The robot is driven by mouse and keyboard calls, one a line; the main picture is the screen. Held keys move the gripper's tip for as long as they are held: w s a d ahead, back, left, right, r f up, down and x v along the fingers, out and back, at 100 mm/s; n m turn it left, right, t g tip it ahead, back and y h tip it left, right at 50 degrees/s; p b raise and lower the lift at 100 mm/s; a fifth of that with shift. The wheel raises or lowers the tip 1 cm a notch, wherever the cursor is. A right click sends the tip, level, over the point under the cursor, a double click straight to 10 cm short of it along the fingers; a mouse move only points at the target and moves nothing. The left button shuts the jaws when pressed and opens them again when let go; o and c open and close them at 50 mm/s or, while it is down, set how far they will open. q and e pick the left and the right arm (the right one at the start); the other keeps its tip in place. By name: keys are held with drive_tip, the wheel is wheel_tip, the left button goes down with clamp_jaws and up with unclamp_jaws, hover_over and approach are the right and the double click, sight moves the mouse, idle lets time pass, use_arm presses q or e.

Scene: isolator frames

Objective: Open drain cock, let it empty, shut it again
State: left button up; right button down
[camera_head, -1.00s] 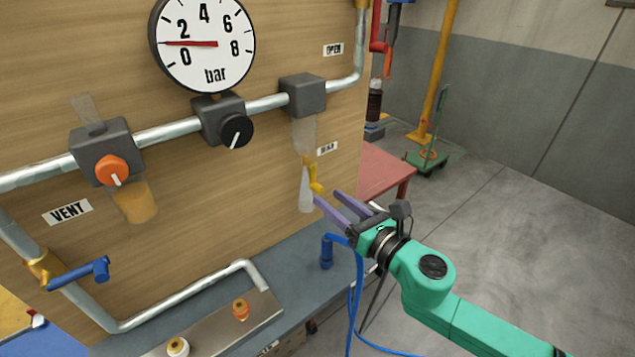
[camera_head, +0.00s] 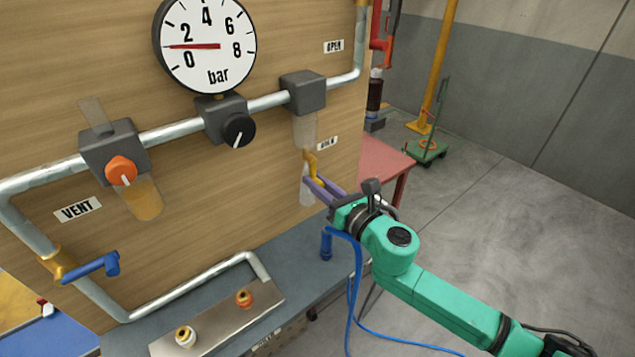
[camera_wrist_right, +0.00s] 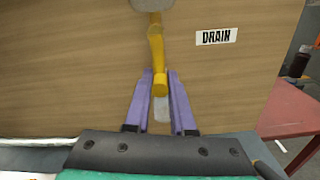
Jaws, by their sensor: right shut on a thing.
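The drain cock is a small yellow lever (camera_head: 312,166) below the clear bowl (camera_head: 305,130) under the right grey block. In the right wrist view the yellow lever (camera_wrist_right: 157,60) hangs straight down, its lower end between the purple fingers. The DRAIN label (camera_wrist_right: 216,36) is to its right. My right gripper (camera_head: 322,188) is at the lever, its fingers shut on it; in the wrist view the gripper (camera_wrist_right: 160,98) has a finger on each side. A pale translucent tube (camera_head: 306,192) hangs below, partly hidden by the fingers. My left gripper is not in view.
An orange knob (camera_head: 121,170), a black knob (camera_head: 239,130) and a blue-handled valve (camera_head: 92,267) are on the pipework. A blue hose (camera_head: 352,290) hangs below my right arm. A red table (camera_head: 385,165) stands behind.

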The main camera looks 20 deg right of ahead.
drive_tip(key=s+a+r+m+p, duration=0.1)
drive_tip(key=a+r+m+p, duration=0.1)
drive_tip(key=m, duration=0.7)
drive_tip(key=s+a+r+m+p, duration=0.1)
drive_tip(key=a+r+m+p, duration=0.1)
drive_tip(key=m+p, duration=0.3)
drive_tip(key=r+m, duration=0.1)
drive_tip(key=m, duration=0.2)
drive_tip(key=shift+a+m, duration=0.35)
drive_tip(key=shift+m, duration=0.05)
idle(0.6)
drive_tip(key=c, duration=0.8)
unclamp_jaws()
drive_tip(key=shift+r, duration=0.1)
drive_tip(key=shift+o, duration=0.2)
